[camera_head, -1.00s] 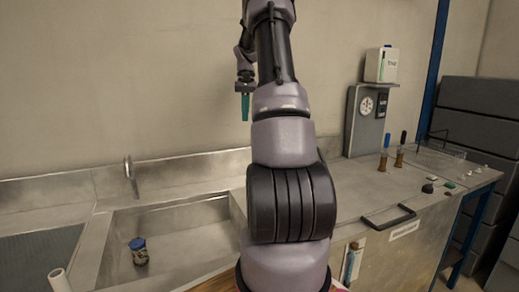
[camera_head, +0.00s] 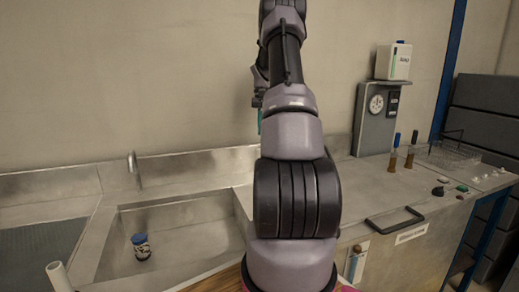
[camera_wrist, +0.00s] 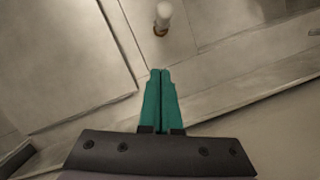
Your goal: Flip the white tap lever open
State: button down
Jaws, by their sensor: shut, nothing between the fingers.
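My gripper (camera_wrist: 160,73) has teal fingers pressed together with nothing between them. In the head view the teal fingers (camera_head: 260,122) hang down by the back wall, partly hidden by my arm. In the wrist view a white rounded piece on a brownish base (camera_wrist: 163,14) stands ahead of the fingertips, apart from them. It looks like the white tap lever, but its shape is too small to be sure. In the head view I cannot make it out; my arm covers the middle of the counter. A metal spout (camera_head: 134,170) rises behind the sink at left.
The sink basin (camera_head: 185,222) holds a small blue-capped jar (camera_head: 141,246). A grey stand with a dial (camera_head: 376,120) carries a white box (camera_head: 393,61). Several small items and a clear rack (camera_head: 455,158) sit at right. A dark handle (camera_head: 394,218) lies at the counter front.

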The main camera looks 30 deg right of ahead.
jog(key=s+a+f, duration=0.3)
jog(key=s+f, duration=0.1)
jog(key=f, duration=0.2)
jog(key=shift+a+f, duration=0.25)
jog(key=shift+a, duration=0.15)
jog(key=shift+s, duration=0.15)
